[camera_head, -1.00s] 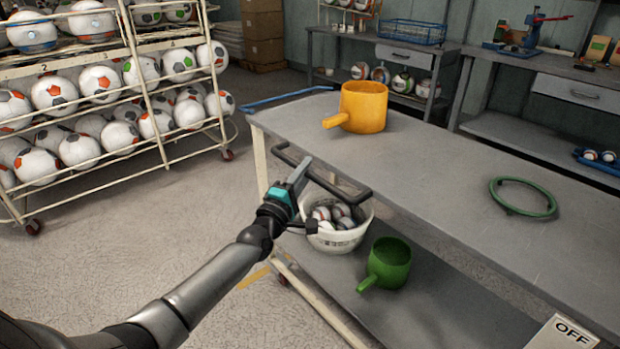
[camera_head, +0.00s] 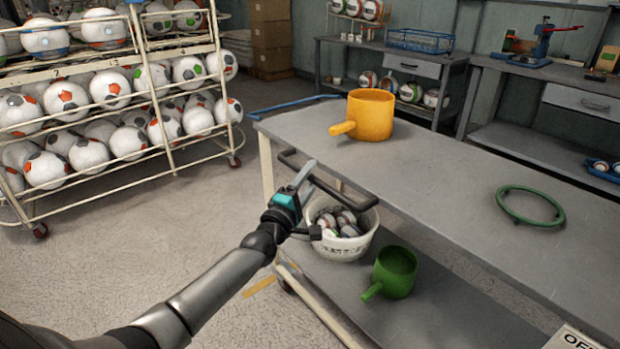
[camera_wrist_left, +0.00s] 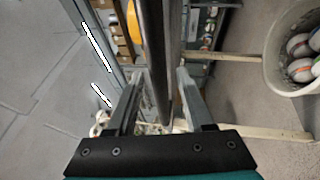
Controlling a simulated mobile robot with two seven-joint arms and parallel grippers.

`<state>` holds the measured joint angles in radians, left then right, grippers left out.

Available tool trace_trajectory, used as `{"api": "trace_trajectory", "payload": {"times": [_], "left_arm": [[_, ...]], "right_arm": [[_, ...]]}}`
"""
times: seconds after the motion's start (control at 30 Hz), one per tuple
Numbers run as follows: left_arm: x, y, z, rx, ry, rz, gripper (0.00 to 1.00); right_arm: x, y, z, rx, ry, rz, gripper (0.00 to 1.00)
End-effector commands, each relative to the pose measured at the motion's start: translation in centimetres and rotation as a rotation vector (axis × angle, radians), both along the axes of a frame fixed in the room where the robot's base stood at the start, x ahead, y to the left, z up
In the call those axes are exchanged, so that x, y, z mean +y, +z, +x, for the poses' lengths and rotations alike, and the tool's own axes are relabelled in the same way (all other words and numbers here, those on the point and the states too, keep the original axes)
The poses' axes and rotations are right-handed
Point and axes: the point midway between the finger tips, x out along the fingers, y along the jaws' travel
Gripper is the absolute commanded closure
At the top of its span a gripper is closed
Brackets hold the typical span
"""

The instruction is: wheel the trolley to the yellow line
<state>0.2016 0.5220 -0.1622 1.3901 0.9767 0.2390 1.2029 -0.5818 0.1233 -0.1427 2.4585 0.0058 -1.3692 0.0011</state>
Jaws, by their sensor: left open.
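The trolley (camera_head: 440,185) is a grey two-deck cart with a black push handle (camera_head: 345,192) at its near left end. My left gripper (camera_head: 304,178) is at the left part of this handle, fingers open. In the left wrist view the handle bar (camera_wrist_left: 156,60) runs between the two open fingers (camera_wrist_left: 157,85), with a gap visible beside it. A short yellow line (camera_head: 259,287) shows on the floor left of the trolley's lower deck; part of it may be hidden. My right gripper is not in view.
On the trolley are an orange pot (camera_head: 371,115), a green ring (camera_head: 530,205), a white basket of balls (camera_head: 343,245) and a green pot (camera_head: 395,270). A wheeled ball rack (camera_head: 110,100) stands left, workbenches (camera_head: 540,145) behind. Floor between rack and trolley is clear.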

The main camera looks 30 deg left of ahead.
Motion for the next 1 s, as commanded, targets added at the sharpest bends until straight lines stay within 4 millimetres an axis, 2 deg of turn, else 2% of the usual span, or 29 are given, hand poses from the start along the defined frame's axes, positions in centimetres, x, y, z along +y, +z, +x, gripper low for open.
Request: {"api": "trace_trajectory", "payload": {"times": [0.23, 0.37, 0.47, 1.0], "left_arm": [[-0.1, 0.0, -0.3, 0.001, -0.002, -0.001, 0.48], [-0.2, -0.2, -1.3, 0.003, -0.002, 0.0, 0.48], [-0.3, -0.4, -2.7, 0.004, -0.003, 0.0, 0.48], [-0.6, -2.0, -11.6, 0.004, -0.001, 0.001, 0.48]], "right_arm": [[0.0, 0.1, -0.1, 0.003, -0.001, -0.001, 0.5], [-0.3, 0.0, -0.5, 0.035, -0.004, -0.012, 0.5], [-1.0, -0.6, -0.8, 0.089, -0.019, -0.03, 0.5], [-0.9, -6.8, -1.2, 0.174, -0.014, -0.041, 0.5]]}}
